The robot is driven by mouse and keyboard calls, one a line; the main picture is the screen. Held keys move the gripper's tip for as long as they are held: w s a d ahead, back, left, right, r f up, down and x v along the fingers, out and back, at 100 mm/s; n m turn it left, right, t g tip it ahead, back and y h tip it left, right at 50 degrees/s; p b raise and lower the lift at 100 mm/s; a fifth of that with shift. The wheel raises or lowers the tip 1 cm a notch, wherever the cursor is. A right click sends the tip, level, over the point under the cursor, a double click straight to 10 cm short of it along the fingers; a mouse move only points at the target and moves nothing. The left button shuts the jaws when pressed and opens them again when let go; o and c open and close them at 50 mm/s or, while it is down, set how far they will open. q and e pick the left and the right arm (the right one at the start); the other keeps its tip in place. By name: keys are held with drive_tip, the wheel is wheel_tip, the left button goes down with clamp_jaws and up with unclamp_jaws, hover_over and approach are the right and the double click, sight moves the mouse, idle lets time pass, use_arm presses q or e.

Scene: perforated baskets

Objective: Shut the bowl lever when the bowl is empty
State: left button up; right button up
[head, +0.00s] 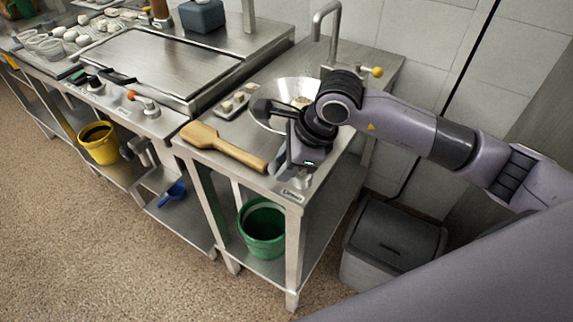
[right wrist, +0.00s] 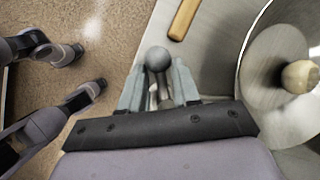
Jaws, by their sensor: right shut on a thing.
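The metal bowl (head: 262,114) is set in the steel counter on the right. Its shiny rim and inside also show at the right of the right wrist view (right wrist: 254,52). A tan rounded piece (right wrist: 300,76) shows at the bowl's middle; I cannot tell whether it is loose or part of the bowl. My right gripper (head: 299,174) is at the counter's front edge, in front of the bowl. In the right wrist view its jaws (right wrist: 158,88) are shut on the lever, whose grey ball knob (right wrist: 158,58) sits at the fingertips. My left gripper is not in view.
A wooden paddle (head: 225,145) lies on the counter left of my right gripper. A small tray with pale pieces (head: 236,101) is beside the bowl. A tap (head: 328,25) stands behind. A green bucket (head: 262,230) is on the shelf below, and a grey bin (head: 392,245) stands at right.

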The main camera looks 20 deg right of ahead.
drive_tip(key=m+b, duration=0.1)
drive_tip(key=w+m+h+b, duration=0.1)
drive_tip(key=m, duration=0.1)
drive_tip(key=shift+d+f+t, duration=0.15)
drive_tip(key=shift+t, duration=0.25)
drive_tip(key=shift+w+d+m+h+b, duration=0.2)
drive_tip(key=shift+m+h+b, duration=0.15)
drive_tip(key=shift+m+b, duration=0.45)
drive_tip(key=shift+w+d+m+h+b, duration=0.15)
drive_tip(key=shift+m+h+b, duration=0.3)
drive_tip(key=shift+m, duration=0.55)
drive_tip(key=shift+r, duration=0.2)
drive_tip(key=o, duration=1.1)
drive_tip(key=shift+c, duration=0.2)
drive_tip(key=v, duration=0.7)
drive_tip(key=shift+b, duration=0.3)
